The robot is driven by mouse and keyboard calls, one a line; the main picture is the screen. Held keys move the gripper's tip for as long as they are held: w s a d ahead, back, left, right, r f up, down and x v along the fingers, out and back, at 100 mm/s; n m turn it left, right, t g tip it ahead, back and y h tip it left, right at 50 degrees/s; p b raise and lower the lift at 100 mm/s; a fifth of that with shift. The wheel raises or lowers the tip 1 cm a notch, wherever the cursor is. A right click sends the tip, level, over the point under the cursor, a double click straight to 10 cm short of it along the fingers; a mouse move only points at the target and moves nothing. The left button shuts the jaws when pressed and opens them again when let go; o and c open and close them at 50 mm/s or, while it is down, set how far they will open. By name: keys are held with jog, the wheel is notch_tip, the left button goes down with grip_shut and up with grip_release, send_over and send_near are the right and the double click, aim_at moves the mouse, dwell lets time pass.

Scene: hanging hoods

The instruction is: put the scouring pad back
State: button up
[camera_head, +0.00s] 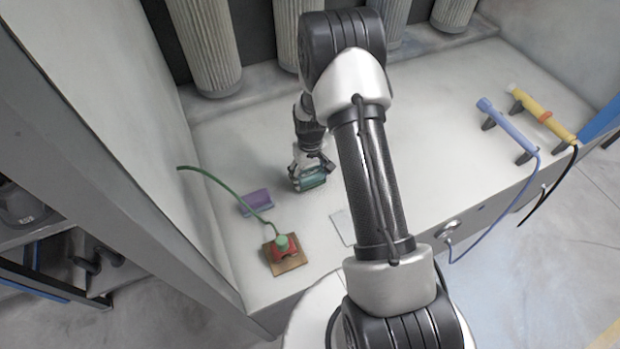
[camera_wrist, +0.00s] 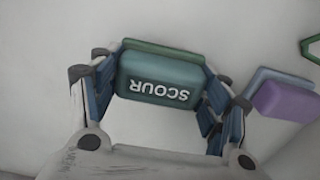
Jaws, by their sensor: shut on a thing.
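The scouring pad (camera_head: 312,180) is a teal block with a darker green layer. In the wrist view the pad (camera_wrist: 160,80) shows the word SCOUR upside down, and the green layer shows along its upper edge. My gripper (camera_head: 310,168) is shut on it, with one finger at each short end. In the wrist view the fingers (camera_wrist: 162,92) flank the pad at left and right. The pad is over the pale bench top; I cannot tell whether its underside touches the bench.
A purple block (camera_head: 256,201) lies left of the pad and shows in the wrist view (camera_wrist: 288,101). A red item with a green top and cord (camera_head: 283,250) stands on a brown square. A pale flat rectangle (camera_head: 343,226) lies nearer. Blue (camera_head: 505,130) and yellow (camera_head: 543,115) tools rest at right.

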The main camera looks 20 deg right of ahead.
jog(key=shift+w+f, duration=0.1)
jog(key=shift+f, duration=0.7)
jog(key=shift+f, duration=0.1)
jog(key=o, duration=1.2)
jog(key=shift+f, duration=0.1)
